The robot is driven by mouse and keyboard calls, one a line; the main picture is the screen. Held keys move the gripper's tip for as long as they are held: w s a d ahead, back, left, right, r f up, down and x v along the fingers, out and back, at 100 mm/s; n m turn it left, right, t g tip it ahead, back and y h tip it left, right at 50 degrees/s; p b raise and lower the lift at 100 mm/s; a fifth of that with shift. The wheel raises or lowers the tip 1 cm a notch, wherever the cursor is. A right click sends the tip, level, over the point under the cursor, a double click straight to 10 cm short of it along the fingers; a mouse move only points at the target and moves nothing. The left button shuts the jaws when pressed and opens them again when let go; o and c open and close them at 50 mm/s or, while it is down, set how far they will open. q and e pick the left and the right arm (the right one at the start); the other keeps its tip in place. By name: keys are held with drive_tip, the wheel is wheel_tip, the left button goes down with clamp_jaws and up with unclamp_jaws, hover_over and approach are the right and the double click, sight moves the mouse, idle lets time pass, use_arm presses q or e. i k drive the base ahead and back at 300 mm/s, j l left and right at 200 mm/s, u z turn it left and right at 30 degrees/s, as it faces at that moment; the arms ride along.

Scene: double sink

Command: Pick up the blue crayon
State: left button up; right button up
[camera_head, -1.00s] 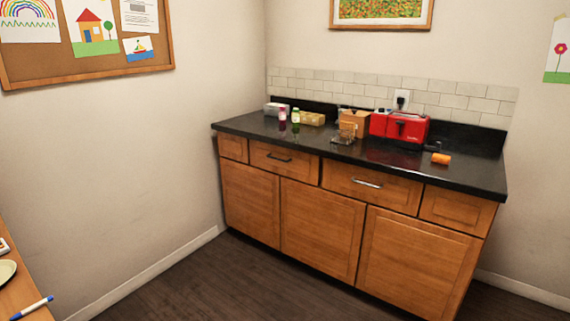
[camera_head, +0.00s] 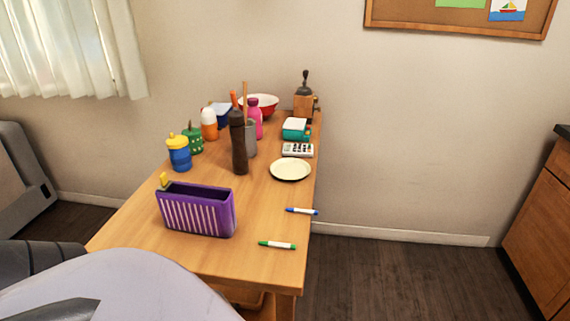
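A white, pen-like stick with blue ends (camera_head: 302,211) lies at the right edge of the wooden table. It is the only blue crayon-like thing I see, and its tip reaches the table edge. A similar white stick with green ends (camera_head: 277,245) lies nearer to me on the same table. Part of my own body fills the lower left. Neither of my gripper fingertips shows, so I cannot see what they hold.
The wooden table (camera_head: 262,262) bears a purple striped holder (camera_head: 197,210), a white plate (camera_head: 291,170), a dark bottle (camera_head: 238,145) and several cups and containers behind. Open floor (camera_head: 400,275) lies to the right. A wooden cabinet (camera_head: 545,230) stands at the far right.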

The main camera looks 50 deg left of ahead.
sight(297, 210)
drive_tip(key=i+u, duration=0.1)
drive_tip(key=u, duration=0.3)
drive_tip(key=i+l+u, duration=0.1)
drive_tip(key=u, duration=0.3)
drive_tip(key=i+l+u, duration=0.1)
drive_tip(key=u, duration=0.25)
